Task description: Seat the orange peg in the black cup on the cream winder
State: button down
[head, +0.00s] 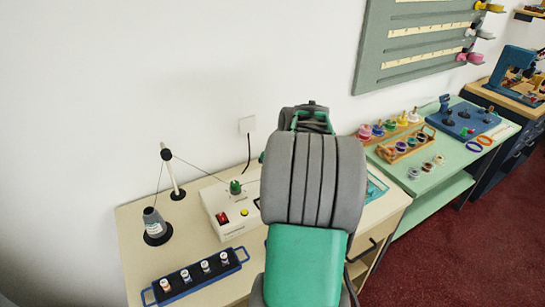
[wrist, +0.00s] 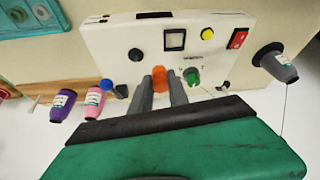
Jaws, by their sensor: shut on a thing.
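The cream winder (head: 218,200) stands on the table in the head view, partly hidden by my arm. Its top also shows in the wrist view (wrist: 108,38). In the wrist view, the orange peg (wrist: 159,77) is between the fingertips of my gripper (wrist: 160,88), which is shut on it. The peg appears over the winder's edge, left of a green knob (wrist: 193,77). A round black fitting (wrist: 135,54), which looks like the black cup, is left of and beyond the peg, apart from it in the picture. In the head view my arm hides the gripper and peg.
The winder carries a red switch (wrist: 238,39) and a yellow button (wrist: 207,33). A grey thread cone (head: 153,220) and thread post (head: 175,175) stand left of it. A blue rack (head: 203,277) of spools lies in front. Purple (wrist: 62,105) and pink (wrist: 96,103) spools show in the wrist view.

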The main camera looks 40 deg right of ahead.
jog(key=shift+s+a+f+n+y+b, duration=0.1)
jog(key=shift+a+f+n+y+b, duration=0.15)
jog(key=shift+a+f+n+b, duration=0.65)
jog(key=shift+s+a+f+n+y+b, duration=0.1)
jog(key=shift+a+f+n+y+b, duration=0.3)
jog(key=shift+f, duration=1)
jog(key=shift+s+a+f+n+y+b, duration=0.15)
jog(key=shift+a+f+n+b, duration=0.25)
jog(key=shift+f+n+b, duration=0.55)
jog(key=shift+w+f+p, duration=0.1)
jog(key=shift+f+p, duration=0.05)
jog(key=shift+p, duration=0.2)
jog(key=c, duration=1.2)
grip_release()
jog(key=v, duration=0.7)
jog(key=shift+r+b, duration=0.35)
jog(key=shift+r, duration=0.05)
